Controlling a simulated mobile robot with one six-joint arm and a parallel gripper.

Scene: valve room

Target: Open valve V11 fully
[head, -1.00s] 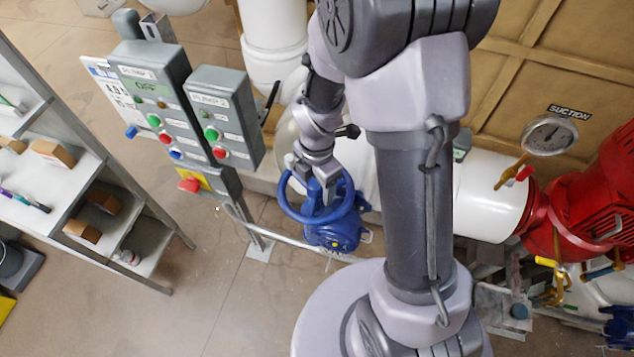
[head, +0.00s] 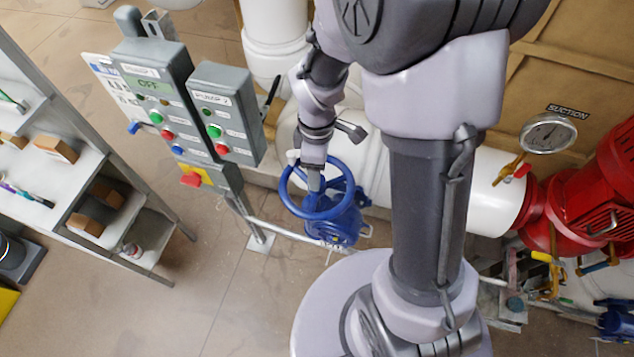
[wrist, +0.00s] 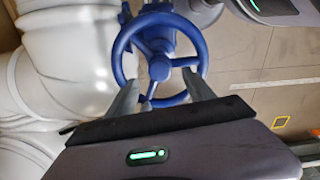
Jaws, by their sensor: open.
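A blue handwheel (head: 291,203) on a blue valve body (head: 341,228) stands in the middle of the head view, beside white pipework. The wheel also shows in the wrist view (wrist: 118,49), with three spokes and a round hub. No V11 tag can be read. My gripper (head: 314,186) is at the wheel in the head view. In the wrist view my gripper (wrist: 160,92) has its two fingers apart, one at each side of the wheel's near rim, with nothing clamped between them. Whether the fingers touch the rim I cannot tell.
Two grey pump control boxes (head: 226,118) stand left of the wheel, with a red switch on yellow (head: 193,179) below. A metal shelf (head: 150,262) is at far left. A red pump (head: 590,210) and suction gauge (head: 548,133) are at right.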

